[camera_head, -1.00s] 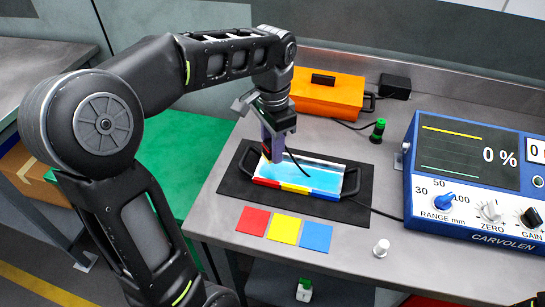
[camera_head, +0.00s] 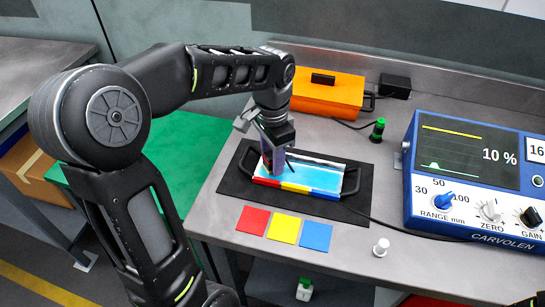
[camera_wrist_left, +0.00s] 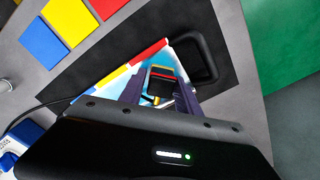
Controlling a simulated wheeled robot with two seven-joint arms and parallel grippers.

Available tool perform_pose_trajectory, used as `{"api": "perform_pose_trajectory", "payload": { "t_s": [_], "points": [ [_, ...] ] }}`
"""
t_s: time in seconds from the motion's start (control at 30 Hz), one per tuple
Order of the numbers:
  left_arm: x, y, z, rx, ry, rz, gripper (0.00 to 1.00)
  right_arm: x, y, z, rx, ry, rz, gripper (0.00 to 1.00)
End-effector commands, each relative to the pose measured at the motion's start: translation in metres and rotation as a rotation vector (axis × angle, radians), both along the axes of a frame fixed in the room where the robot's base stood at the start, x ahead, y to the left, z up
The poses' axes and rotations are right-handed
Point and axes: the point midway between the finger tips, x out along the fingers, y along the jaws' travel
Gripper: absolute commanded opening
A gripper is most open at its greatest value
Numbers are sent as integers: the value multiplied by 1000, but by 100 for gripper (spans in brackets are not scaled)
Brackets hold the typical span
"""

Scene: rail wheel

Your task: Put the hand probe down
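The hand probe (camera_wrist_left: 160,84) is a small dark block with red and yellow parts, seen between the fingers in the left wrist view. My left gripper (camera_head: 272,167) is shut on it, pointing down over the left part of the test block (camera_head: 318,172). The block has a blue and white top, black side handles and a red, yellow and blue front edge. The probe is at or just above its top; I cannot tell whether it touches. The fingers mostly hide it in the head view.
The block lies on a black mat (camera_head: 232,181). Red (camera_head: 252,220), yellow (camera_head: 284,228) and blue (camera_head: 316,237) squares lie in front. A blue instrument (camera_head: 470,215) reading 10 % stands right, an orange case (camera_head: 325,98) behind. A white knob (camera_head: 381,248) stands front right.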

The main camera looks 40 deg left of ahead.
Motion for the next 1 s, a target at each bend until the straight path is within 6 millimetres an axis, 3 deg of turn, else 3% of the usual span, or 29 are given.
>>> {"api": "perform_pose_trajectory", "payload": {
  "t_s": [0.37, 0.77, 0.83, 1.0],
  "points": [
    [1, 0, 14, 1, -3, 0, 39, 0, 0, 1, 0, 0, 0, 0],
    [1, 0, 93, 0, -4, -1, 39, 0, 0, 0, 0, 0, 0, 0],
    [0, 0, 112, 0, -1, -1, 39, -1, 0, 16, -2, 3, -1, 0],
    [0, 0, 124, 0, 0, 0, 39, -3, -1, 26, -6, 8, -2, 0]
  ]
}}
